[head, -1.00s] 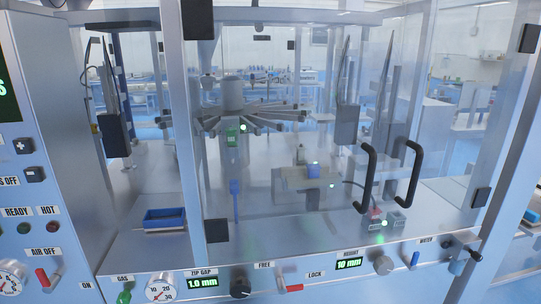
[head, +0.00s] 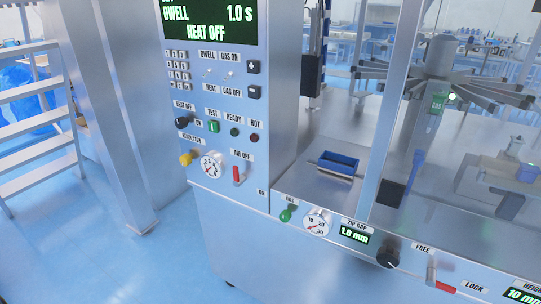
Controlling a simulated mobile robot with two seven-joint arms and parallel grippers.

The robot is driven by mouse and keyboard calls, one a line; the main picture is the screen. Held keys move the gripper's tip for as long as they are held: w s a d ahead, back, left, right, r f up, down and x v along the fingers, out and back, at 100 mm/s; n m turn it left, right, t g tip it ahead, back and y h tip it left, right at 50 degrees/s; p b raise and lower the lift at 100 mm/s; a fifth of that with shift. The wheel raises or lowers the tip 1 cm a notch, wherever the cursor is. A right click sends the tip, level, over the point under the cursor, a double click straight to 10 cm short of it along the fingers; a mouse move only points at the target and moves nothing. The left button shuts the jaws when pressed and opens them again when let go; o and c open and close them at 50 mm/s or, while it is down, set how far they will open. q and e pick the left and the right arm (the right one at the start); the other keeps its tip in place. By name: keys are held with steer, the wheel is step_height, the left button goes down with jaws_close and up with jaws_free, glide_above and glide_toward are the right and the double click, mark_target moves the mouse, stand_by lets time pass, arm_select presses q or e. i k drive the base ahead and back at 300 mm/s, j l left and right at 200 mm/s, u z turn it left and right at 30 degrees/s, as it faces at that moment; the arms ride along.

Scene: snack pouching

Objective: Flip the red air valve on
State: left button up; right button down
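The red air valve (head: 237,175) is on the front of the metal control cabinet (head: 222,120), near the middle of the head view. Its red handle stands nearly upright in the picture, just below the AIR OFF label (head: 242,155). An ON label (head: 262,192) is lower and to the right of the handle. Neither of my grippers is in view, and nothing is touching the valve.
A regulator gauge (head: 212,165) and yellow knob (head: 186,158) are left of the valve. A green gas knob (head: 286,215) and another red lever (head: 438,281) are on the lower panel. A white ladder rack (head: 40,115) stands left. Blue floor (head: 165,255) is open in front.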

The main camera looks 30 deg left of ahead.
mark_target(238, 180)
steer(key=u, duration=1.2)
